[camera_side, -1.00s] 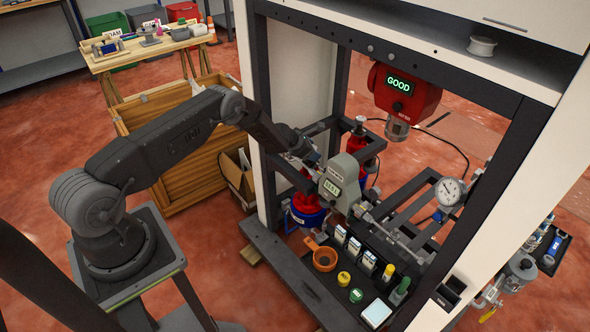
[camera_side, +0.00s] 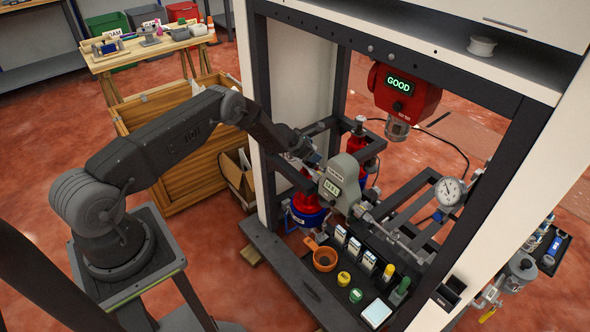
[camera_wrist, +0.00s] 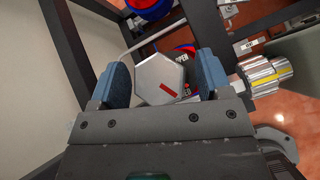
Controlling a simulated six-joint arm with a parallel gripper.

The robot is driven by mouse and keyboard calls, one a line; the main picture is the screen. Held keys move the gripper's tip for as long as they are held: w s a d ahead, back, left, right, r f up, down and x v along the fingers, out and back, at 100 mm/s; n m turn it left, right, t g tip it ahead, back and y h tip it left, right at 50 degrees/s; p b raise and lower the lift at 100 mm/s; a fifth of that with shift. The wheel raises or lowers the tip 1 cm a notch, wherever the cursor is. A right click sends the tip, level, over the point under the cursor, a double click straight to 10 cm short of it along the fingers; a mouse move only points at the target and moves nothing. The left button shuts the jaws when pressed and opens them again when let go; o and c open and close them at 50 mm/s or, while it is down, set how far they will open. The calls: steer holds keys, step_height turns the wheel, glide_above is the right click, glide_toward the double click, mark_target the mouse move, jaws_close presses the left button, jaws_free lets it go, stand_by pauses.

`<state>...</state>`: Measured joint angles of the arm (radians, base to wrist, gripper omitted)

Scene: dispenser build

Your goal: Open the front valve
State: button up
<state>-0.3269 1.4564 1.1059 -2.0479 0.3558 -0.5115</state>
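In the wrist view, a grey hexagonal valve knob (camera_wrist: 160,78) with a short red mark on its face sits between the two blue fingers of my gripper (camera_wrist: 161,78). A narrow gap shows between the knob and the right finger; contact on the left side is hard to tell. In the side view, my gripper (camera_side: 310,163) reaches into the frame above a red and blue canister (camera_side: 306,211). The knob is too small and covered to make out there.
A grey gauge unit (camera_side: 342,181) stands close right of my gripper. A silver fitting with a yellow stripe (camera_wrist: 265,75) lies just right of the right finger. Dark frame bars surround the space. A second red canister (camera_side: 360,146) stands behind. A red "GOOD" display (camera_side: 402,88) hangs above.

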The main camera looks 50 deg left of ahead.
steer(key=shift+r, duration=3.5)
